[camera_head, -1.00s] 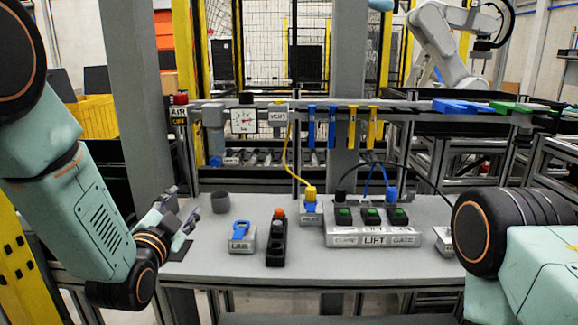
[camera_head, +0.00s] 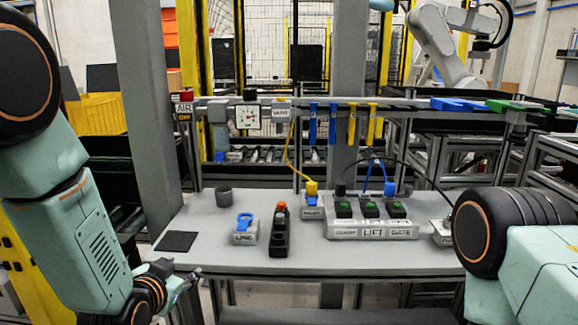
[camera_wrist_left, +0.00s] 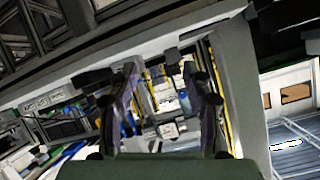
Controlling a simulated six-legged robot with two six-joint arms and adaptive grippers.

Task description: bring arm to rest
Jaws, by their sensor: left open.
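My left arm (camera_head: 90,235) comes down along the left side of the head view. My left gripper (camera_head: 182,274) is low at the table's front left edge, partly cut off by the wrist, and empty. In the left wrist view my left gripper (camera_wrist_left: 162,85) has its two fingers spread apart with nothing between them. Of my right arm (camera_head: 530,255), only links show at the lower right; its gripper is out of view.
The grey table (camera_head: 205,255) holds a black pad (camera_head: 176,241), a grey cup (camera_head: 224,196), a blue-handled block (camera_head: 244,232), a black holder (camera_head: 279,238) and a LIFT button panel (camera_head: 372,230). A grey post (camera_head: 150,110) stands at left. The table's front strip is clear.

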